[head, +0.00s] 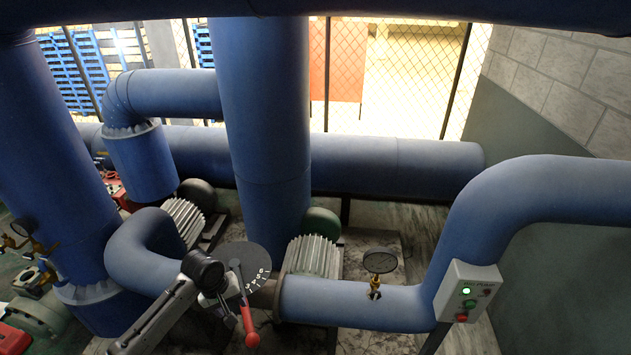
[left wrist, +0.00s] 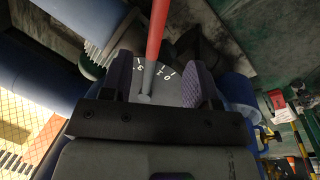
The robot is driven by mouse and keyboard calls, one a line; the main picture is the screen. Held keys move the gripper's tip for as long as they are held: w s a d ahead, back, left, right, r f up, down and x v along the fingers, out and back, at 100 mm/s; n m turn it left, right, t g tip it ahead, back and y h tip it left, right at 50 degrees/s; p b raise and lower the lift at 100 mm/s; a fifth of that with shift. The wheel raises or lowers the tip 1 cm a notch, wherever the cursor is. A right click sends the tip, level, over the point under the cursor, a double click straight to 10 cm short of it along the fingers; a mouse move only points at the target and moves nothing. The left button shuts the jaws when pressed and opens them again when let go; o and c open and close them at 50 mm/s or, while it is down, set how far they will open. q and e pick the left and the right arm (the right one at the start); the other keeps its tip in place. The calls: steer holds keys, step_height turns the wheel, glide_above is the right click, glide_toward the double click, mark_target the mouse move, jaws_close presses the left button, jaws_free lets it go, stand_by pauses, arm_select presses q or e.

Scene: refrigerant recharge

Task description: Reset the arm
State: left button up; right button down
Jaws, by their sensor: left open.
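A lever with a red handle (head: 249,328) and a thin grey rod stands in front of a round grey dial plate (head: 243,258) with white numbers. My left gripper (head: 224,293) comes in from the lower left, close to the dial and the lever rod. In the left wrist view, my left gripper's two padded fingers (left wrist: 160,82) are open. The red handle (left wrist: 157,30) and its rod show in the gap between them, with the dial numbers (left wrist: 155,68) behind. I cannot tell if a finger touches the rod. My right gripper is not in view.
A thick blue vertical pipe (head: 262,120) stands behind the dial. A pressure gauge (head: 380,263) sits on the blue pipe at right, beside a control box (head: 467,292) with a lit green lamp. Blue pipes crowd the left. A wire fence (head: 400,80) closes the back.

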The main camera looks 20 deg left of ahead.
arm_select(q)
step_height(320, 180, up, 11)
steer(key=w+d+m+t+y, duration=0.25)
steer(key=m+t, duration=0.25)
steer(key=m, duration=0.6)
steer(key=s+d+r+m+t+p, duration=0.2)
steer(key=s+d+r+t, duration=0.1)
steer(key=s+d, duration=0.25)
steer(key=s+d+f+n+g+p, duration=0.1)
steer(key=s+f, duration=0.3)
steer(key=s, duration=0.5)
steer(key=s+d+f+n+g+p, duration=0.1)
steer(key=s+d+f+g+p, duration=0.1)
steer(key=s, duration=0.8)
steer(key=s+d+f+g+h+p, duration=0.1)
steer(key=s+d+f, duration=0.3)
steer(key=s, duration=0.6)
steer(key=shift+f+n+g+p, duration=0.3)
steer(key=shift+f+n+g, duration=0.1)
steer(key=shift+f+g, duration=0.6)
steer(key=shift+s, duration=0.1)
